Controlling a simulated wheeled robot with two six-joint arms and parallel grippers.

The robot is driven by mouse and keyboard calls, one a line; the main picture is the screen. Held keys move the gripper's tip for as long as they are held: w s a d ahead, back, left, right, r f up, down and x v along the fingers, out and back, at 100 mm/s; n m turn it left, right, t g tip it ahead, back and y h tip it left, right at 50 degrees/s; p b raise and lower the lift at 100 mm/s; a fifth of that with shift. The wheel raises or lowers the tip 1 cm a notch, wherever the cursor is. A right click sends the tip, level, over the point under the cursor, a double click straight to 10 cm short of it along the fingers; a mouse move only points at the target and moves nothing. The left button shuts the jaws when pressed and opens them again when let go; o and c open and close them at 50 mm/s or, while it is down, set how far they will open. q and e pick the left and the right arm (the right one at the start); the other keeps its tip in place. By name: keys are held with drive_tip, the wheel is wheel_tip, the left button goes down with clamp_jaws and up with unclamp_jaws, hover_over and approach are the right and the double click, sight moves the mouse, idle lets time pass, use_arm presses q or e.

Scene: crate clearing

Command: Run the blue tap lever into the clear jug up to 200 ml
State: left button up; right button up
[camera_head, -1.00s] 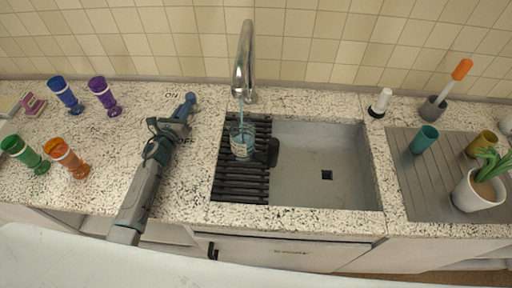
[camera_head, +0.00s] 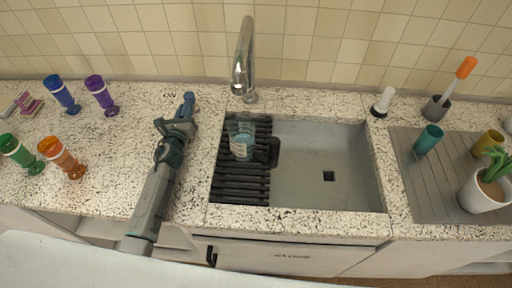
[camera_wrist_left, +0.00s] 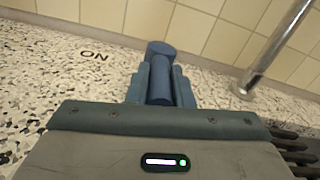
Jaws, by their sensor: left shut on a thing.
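The blue tap lever (camera_head: 188,98) stands on the counter left of the sink, near the ON mark; it also shows in the wrist view (camera_wrist_left: 160,68). My left gripper (camera_head: 180,118) is shut on it, with a finger on each side in the wrist view (camera_wrist_left: 160,88). The clear jug (camera_head: 242,128) stands on the dark rack under the metal spout (camera_head: 243,68). It holds some bluish water; the scale is too small to read. No stream shows below the spout. My right gripper is not in view.
The sink basin (camera_head: 320,190) right of the rack (camera_head: 238,190) is empty. Several coloured cups stand at the left. A brush in a holder (camera_head: 436,108), a teal cup (camera_head: 428,139) and a potted plant (camera_head: 484,190) are at the right.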

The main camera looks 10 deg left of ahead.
use_arm(q)
drive_tip(key=o, duration=1)
drive_tip(key=shift+w, duration=0.1)
drive_tip(key=shift+c, duration=0.2)
drive_tip(key=shift+s+d, duration=0.2)
drive_tip(key=shift+s, duration=3.4)
drive_tip(key=s+b, duration=0.1)
drive_tip(key=s, duration=0.4)
drive_tip(key=s+b, duration=0.2)
drive_tip(key=s, duration=0.2)
drive_tip(key=shift+s+d+f, duration=0.15)
drive_tip(key=shift+s+d, duration=0.05)
drive_tip(key=shift+s, duration=0.7)
drive_tip(key=shift+r, duration=0.25)
